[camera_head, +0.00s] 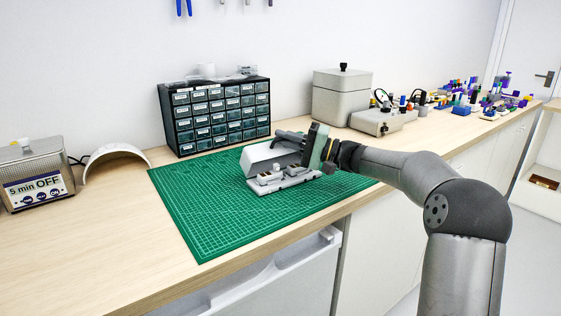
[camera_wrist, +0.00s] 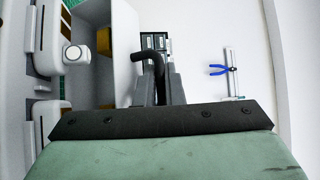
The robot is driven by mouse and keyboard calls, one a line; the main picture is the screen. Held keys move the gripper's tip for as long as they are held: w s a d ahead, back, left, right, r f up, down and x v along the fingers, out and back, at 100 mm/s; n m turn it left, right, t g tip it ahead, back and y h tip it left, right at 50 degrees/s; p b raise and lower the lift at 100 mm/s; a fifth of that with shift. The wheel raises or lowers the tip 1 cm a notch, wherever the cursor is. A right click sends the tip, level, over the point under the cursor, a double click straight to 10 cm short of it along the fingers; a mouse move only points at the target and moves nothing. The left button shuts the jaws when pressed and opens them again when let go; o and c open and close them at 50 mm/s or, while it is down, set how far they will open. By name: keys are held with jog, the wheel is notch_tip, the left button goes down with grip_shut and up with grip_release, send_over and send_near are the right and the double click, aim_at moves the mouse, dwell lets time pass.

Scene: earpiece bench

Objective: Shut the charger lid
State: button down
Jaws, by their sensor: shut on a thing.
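The charger (camera_head: 285,182) sits on the green cutting mat, with its light grey lid (camera_head: 266,158) raised and tilted. In the wrist view, the lid (camera_wrist: 124,50) is a pale panel seen near edge-on, and the charger body (camera_wrist: 45,95) is along the left with a round white knob on it. My gripper (camera_head: 292,136) is at the raised lid's upper edge, above the charger. In the wrist view, my gripper (camera_wrist: 157,80) is shut on a dark curved bar (camera_wrist: 146,54) beside the lid, which looks like its handle. Where the bar joins the lid is unclear.
The green mat (camera_head: 195,205) is clear to the left and in front. A drawer cabinet (camera_head: 218,114) stands behind it. A grey box (camera_head: 340,97) and a smaller device (camera_head: 382,122) are to the right.

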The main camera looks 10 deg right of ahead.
jog(key=shift+s+d+f+n+y+b, duration=0.4)
jog(key=shift+s+f+n+y+b, duration=0.35)
jog(key=shift+b, duration=1.35)
jog(key=shift+s+r+n+y+b, duration=0.15)
jog(key=shift+n+y+b, duration=0.1)
jog(key=shift+b, duration=0.1)
jog(key=shift+d+r, duration=0.1)
jog(key=c, duration=1.8)
grip_release()
